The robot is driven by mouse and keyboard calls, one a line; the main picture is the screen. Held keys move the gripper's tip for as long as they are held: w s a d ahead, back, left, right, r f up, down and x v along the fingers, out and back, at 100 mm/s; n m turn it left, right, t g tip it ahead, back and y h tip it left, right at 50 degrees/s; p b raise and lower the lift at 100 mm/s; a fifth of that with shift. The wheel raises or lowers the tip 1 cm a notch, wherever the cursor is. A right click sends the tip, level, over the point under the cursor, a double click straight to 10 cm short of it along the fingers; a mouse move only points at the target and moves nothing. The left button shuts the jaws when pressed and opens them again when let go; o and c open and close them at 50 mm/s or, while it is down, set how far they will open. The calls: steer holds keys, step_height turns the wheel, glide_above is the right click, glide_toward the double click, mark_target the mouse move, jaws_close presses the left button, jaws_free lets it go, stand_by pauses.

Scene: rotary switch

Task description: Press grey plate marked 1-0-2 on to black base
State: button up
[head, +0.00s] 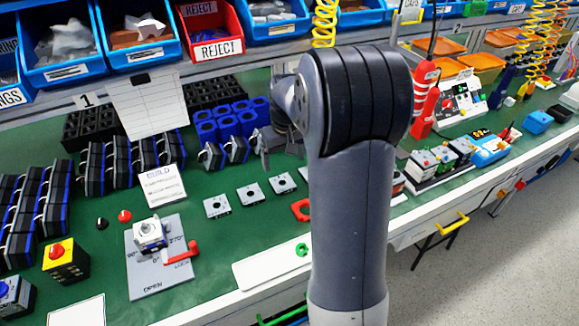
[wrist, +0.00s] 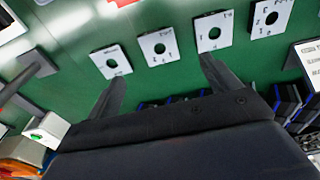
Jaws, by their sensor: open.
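Several pale grey square plates with a round hole lie in a row on the green bench. Three show in the head view: a left plate (head: 217,206), a middle plate (head: 250,194) and a right plate (head: 283,183). The wrist view shows more of the row, including one plate (wrist: 159,46) ahead of the gap between my fingers. Their markings are too small to read. My gripper (wrist: 162,70) is open and empty above the bench.
A red lever (head: 183,254) is on the fixture's right side. A black knob (head: 102,223) and a red knob (head: 125,215) lie behind it. A white instruction card (head: 162,186) and rows of black-and-blue parts (head: 95,168) stand behind. My arm hides the middle of the bench.

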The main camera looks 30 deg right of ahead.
glide_toward(282, 186)
steer(key=shift+d+f, duration=0.2)
steer(key=shift+f, duration=0.3)
steer(key=f, duration=0.5)
steer(key=shift+w+a+f, duration=0.15)
steer(key=shift+w+f, duration=0.15)
steer(key=shift+w, duration=0.1)
steer(key=c, duration=1.1)
